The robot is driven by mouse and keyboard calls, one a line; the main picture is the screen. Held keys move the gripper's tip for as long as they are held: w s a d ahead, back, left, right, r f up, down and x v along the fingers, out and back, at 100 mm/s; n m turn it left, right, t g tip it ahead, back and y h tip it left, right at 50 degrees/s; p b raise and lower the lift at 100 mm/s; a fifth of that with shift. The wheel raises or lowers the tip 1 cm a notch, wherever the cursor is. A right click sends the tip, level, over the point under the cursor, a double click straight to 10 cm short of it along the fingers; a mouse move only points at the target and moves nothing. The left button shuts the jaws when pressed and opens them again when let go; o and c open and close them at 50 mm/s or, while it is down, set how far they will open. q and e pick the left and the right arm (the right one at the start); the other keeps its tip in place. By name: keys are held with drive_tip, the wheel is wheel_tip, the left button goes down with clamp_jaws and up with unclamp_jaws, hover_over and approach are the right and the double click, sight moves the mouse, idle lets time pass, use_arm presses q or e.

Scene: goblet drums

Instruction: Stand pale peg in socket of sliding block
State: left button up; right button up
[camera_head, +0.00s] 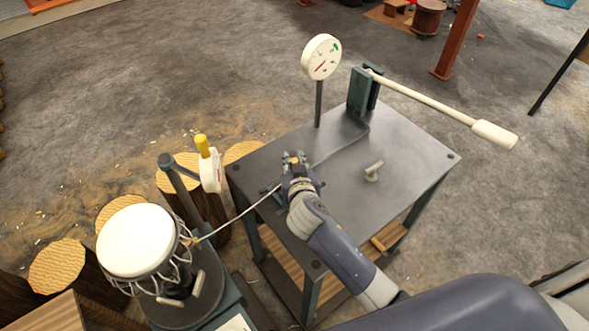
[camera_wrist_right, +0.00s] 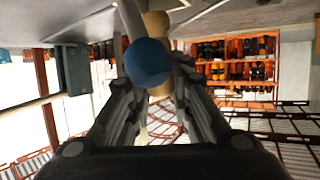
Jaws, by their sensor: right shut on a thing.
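My right gripper (camera_head: 294,160) is over the left part of the grey table and shut on a small tan, peg-like piece. In the right wrist view a tan piece (camera_wrist_right: 157,24) shows between the fingers, partly behind a blue ball (camera_wrist_right: 147,62) and a grey rod. I take it as the pale peg, but its lower end is hidden. I cannot make out the sliding block or its socket near the gripper. A pale stubby piece (camera_head: 373,170) rests tilted on the table, to the right of and apart from the gripper. My left gripper is out of view.
The table (camera_head: 410,150) bears a round dial (camera_head: 321,57) on a post and a long white-handled lever (camera_head: 493,134) at the back right. A thin cord (camera_head: 240,214) runs from the white-topped drum (camera_head: 137,240) toward the gripper. The table's right part is mostly clear.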

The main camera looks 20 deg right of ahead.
drive_tip(key=shift+f, duration=1.35)
drive_tip(key=shift+f, duration=0.1)
drive_tip(key=shift+f+b, duration=0.15)
drive_tip(key=shift+b, duration=0.15)
drive_tip(key=o, duration=0.9)
drive_tip(key=shift+r, duration=0.3)
drive_tip(key=b+v, duration=0.1)
drive_tip(key=v, duration=1.1)
